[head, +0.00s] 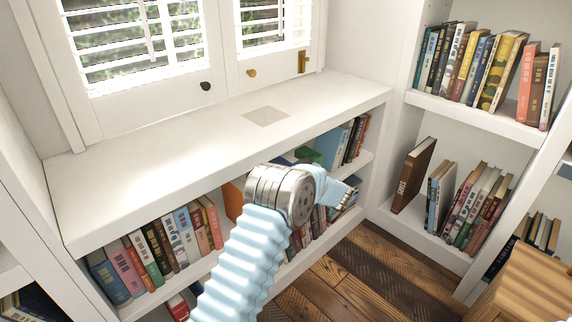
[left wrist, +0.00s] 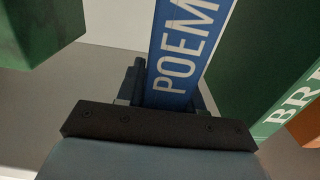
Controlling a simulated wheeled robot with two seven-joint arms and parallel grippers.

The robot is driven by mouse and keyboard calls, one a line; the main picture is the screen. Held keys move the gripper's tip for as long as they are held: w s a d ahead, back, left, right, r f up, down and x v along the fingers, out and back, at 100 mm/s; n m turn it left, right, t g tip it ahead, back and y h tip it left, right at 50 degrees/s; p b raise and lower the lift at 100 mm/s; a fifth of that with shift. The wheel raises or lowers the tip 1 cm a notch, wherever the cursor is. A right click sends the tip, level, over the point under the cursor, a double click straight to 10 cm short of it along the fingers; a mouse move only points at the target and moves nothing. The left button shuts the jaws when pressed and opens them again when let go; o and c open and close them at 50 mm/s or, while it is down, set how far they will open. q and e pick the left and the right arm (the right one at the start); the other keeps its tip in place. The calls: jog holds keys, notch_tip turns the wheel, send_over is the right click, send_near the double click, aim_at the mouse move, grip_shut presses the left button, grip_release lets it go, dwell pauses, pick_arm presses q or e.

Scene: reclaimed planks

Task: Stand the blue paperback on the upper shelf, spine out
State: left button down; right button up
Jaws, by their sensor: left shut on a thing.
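The blue paperback (left wrist: 184,45) stands between the fingers of my left gripper (left wrist: 168,88) in the left wrist view. Its spine, with white letters reading "POEM", faces the wrist camera. The gripper is shut on its spine edge. In the head view my left arm reaches down to the low bookcase under the window, and the gripper (head: 348,198) is small and partly hidden by the arm at the right-hand bays. I cannot make out the held book there. My right gripper is not in view.
In the left wrist view a green book (left wrist: 245,70) stands close to the right and a green block-like thing (left wrist: 38,28) hangs at the upper left. In the head view the white ledge (head: 180,165) is mostly bare. Books fill shelves (head: 475,116) at the right.

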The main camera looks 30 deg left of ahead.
pick_arm(q)
jog(key=shift+f, duration=0.15)
jog(key=c, duration=0.6)
grip_release()
jog(key=shift+c, duration=0.2)
